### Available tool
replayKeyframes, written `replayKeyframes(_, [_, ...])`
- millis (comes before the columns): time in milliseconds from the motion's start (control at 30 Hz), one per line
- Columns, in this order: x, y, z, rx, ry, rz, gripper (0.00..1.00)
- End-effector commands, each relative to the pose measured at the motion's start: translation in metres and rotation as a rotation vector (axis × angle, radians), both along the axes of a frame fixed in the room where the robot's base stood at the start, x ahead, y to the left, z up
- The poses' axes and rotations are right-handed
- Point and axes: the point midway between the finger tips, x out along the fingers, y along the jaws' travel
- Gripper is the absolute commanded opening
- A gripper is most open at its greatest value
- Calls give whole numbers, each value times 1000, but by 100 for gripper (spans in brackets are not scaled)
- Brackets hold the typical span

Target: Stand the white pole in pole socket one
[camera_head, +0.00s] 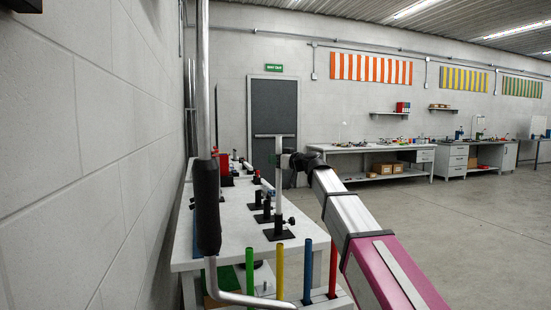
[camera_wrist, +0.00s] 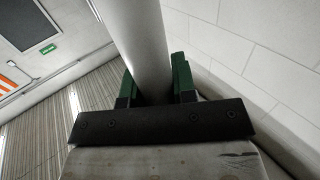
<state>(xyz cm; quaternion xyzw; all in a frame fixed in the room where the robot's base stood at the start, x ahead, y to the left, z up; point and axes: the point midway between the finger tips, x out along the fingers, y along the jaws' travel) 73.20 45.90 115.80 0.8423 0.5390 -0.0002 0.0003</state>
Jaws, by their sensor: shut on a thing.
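My gripper (camera_head: 284,161) is at the pole's upper part, below the crossbar. In the wrist view, the green fingers of my gripper (camera_wrist: 158,85) are shut on the white pole (camera_wrist: 143,40), one on each side. Other black sockets (camera_head: 263,214) stand behind.
The white table (camera_head: 222,245) runs along the block wall on the left. Green (camera_head: 249,270), yellow (camera_head: 280,270), blue (camera_head: 307,270) and red (camera_head: 333,270) poles stand upright at the near edge. A red item (camera_head: 224,166) is farther back. Open floor (camera_head: 470,220) lies to the right.

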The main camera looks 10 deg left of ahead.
Motion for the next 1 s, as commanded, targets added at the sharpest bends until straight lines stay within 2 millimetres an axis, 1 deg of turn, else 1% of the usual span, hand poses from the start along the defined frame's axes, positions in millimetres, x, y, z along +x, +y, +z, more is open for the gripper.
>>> replayKeyframes(33, [0, 0, -2, 0, 1, 0, 0])
replayKeyframes(67, [0, 0, -1, 1, 0, 0, 32])
replayKeyframes(100, [0, 0, -1, 1, 0, 0, 45])
replayKeyframes(133, [0, 0, -1, 1, 0, 0, 55])
replayKeyframes(433, [-1, -1, -1, 0, 0, 0, 55])
replayKeyframes(567, [-5, -10, -2, 1, 0, 0, 55])
replayKeyframes(667, [-13, -24, -2, 1, 0, -2, 55])
replayKeyframes(900, [-32, -66, -2, 1, 0, -2, 55])
replayKeyframes(1000, [-38, -79, -2, 1, 0, -2, 55])
